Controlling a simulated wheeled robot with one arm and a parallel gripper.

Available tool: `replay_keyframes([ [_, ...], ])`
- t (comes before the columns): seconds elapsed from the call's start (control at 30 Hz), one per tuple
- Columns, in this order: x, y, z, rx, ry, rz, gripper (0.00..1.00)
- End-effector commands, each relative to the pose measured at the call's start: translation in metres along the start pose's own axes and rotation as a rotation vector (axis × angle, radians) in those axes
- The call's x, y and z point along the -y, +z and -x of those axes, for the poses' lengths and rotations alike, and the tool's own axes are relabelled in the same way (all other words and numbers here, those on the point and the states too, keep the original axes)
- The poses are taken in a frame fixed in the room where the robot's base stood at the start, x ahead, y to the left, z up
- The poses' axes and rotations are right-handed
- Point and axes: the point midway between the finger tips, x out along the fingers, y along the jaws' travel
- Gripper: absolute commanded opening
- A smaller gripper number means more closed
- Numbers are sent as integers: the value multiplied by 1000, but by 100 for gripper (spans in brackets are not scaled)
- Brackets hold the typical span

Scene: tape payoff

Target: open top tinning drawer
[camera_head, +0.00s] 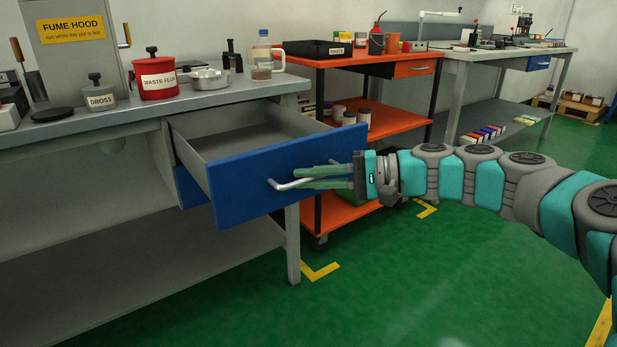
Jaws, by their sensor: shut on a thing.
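The top tinning drawer (245,185) has a blue front and a grey inside, and it stands pulled well out of the grey bench (235,92). The part of its inside that I see looks empty. My gripper (290,181) comes in from the right, with its fingers at the drawer's pale bar handle (276,186). It is shut on the handle, and the fingers hide part of the bar. A second blue drawer front (190,188) shows partly below and behind, and it looks closed.
On the bench stand a red waste flux pot (156,79), a grey dross pot (100,97), a metal pan (209,78) and a bottle (262,58). An orange cart (395,122) stands close behind my gripper. The green floor (430,290) in front is clear.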

Motion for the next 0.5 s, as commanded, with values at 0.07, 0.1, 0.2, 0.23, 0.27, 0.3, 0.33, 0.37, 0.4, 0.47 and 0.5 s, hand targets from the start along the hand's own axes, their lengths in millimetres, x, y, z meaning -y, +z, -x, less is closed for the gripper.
replay_keyframes([
  [0.07,0,0,0,-1,1,0,0],
  [0.1,0,0,0,-1,1,0,0],
  [0.2,0,0,0,-1,1,0,20],
  [0.23,0,0,0,-1,1,0,24],
  [0.27,0,0,0,-1,1,0,27],
  [0.3,0,0,0,0,1,0,32],
  [0.33,0,0,0,-1,1,0,35],
  [0.37,0,0,0,0,1,0,38],
  [0.4,0,0,0,0,1,0,43],
  [0.47,0,0,0,0,0,0,43],
  [0.5,0,0,0,0,0,0,43],
])
